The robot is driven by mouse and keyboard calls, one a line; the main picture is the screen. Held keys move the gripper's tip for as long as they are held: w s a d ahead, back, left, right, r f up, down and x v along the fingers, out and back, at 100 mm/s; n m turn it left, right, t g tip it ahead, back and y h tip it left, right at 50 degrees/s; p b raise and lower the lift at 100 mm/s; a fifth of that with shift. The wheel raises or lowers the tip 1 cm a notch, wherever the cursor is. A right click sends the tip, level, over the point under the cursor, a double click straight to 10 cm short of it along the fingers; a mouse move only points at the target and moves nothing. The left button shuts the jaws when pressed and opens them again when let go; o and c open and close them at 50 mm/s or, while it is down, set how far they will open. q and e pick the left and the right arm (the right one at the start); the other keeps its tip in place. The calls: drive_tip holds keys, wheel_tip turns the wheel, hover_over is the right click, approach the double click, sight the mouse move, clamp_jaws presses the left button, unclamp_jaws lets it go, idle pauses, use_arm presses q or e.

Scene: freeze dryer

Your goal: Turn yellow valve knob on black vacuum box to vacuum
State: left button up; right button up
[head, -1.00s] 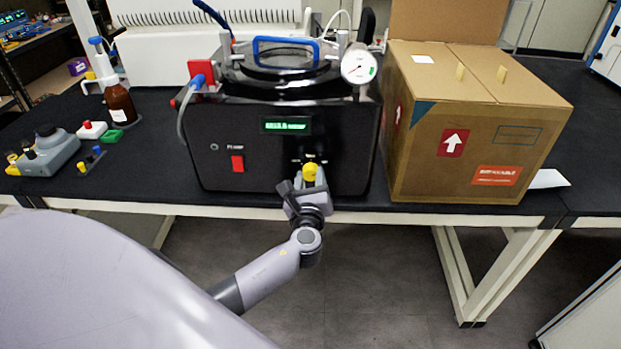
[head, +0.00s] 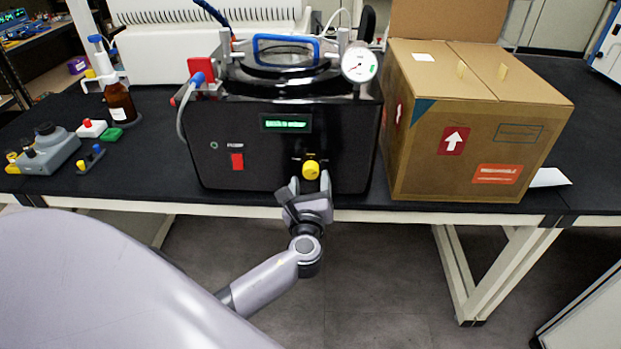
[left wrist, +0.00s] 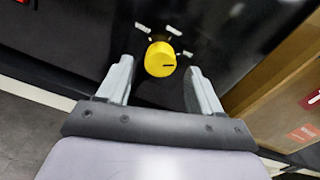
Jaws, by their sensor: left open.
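The yellow valve knob (head: 311,170) is on the lower right of the front of the black vacuum box (head: 265,160). My left gripper (head: 310,182) is open just below and in front of the knob. In the left wrist view its two fingers (left wrist: 159,68) stand apart on either side of the knob, with gaps and no visible contact. My right gripper is not in view.
A cardboard box (head: 470,130) stands close to the right of the vacuum box. A red switch (head: 237,162) and green display (head: 286,123) are on the front panel. A brown bottle (head: 119,102) stands at the left. Floor is open below the table's front edge.

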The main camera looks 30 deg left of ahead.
use_arm(q)
drive_tip(key=v, duration=0.4)
drive_tip(key=shift+s+d, duration=0.15)
drive_tip(key=shift+s, duration=0.15)
drive_tip(key=s+d+f+n+g+h, duration=0.2)
drive_tip(key=s+d+f+n+h, duration=0.3)
drive_tip(key=s+n, duration=0.5)
drive_tip(key=s+d+f+n+g+h, duration=0.2)
drive_tip(key=s+d+f+n+h, duration=0.3)
drive_tip(key=s+f+n, duration=0.5)
drive_tip(key=shift+d+f+n+g+h, duration=0.15)
drive_tip(key=shift+d+n+g+h, duration=0.4)
drive_tip(key=shift+n, duration=1.45)
drive_tip(key=shift+a, duration=0.25)
